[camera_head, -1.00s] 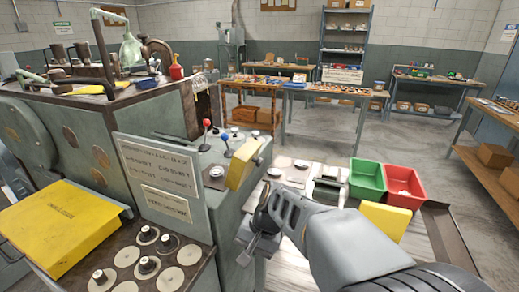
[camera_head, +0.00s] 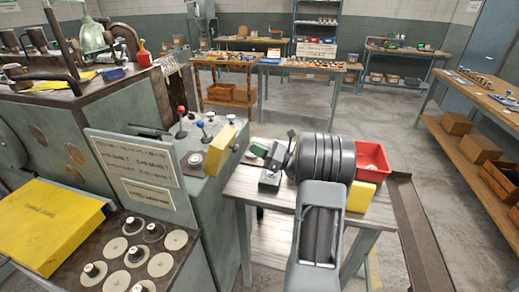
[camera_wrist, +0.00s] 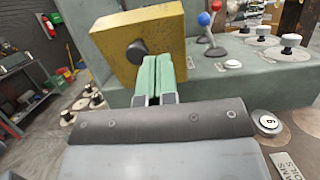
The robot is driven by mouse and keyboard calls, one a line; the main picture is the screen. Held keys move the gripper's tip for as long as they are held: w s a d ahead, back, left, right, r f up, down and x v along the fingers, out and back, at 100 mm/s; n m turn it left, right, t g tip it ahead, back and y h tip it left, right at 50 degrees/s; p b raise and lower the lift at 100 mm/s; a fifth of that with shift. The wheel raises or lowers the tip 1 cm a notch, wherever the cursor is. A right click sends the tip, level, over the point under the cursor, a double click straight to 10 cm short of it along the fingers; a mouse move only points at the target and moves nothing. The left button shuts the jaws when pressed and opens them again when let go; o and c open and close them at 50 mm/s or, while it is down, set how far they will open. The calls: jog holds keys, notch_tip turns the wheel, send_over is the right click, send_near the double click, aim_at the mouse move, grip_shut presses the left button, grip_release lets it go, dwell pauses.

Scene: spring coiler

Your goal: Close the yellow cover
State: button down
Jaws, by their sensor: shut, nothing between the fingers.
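A yellow box-shaped cover (camera_head: 222,148) with a black round knob stands on the green-grey machine's top edge. It fills the upper middle of the wrist view (camera_wrist: 150,40). My gripper (camera_wrist: 154,75) has green fingertips that are shut together and empty. They lie just below the black knob in the picture; whether they touch the cover I cannot tell. In the head view my gripper (camera_head: 258,150) is to the right of the yellow box. A larger yellow hinged panel (camera_head: 45,225) with dark lettering lies sloping at the left of the machine.
Red and blue ball-topped levers (camera_head: 181,122) stand beside the yellow box. A worktable (camera_head: 262,190) with a red bin (camera_head: 371,160) and another yellow block (camera_head: 360,196) is at the right. Grey floor is free behind the table.

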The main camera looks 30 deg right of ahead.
aim_at(233, 138)
jog(key=shift+p+x, duration=0.6)
jog(key=shift+x, duration=2.4)
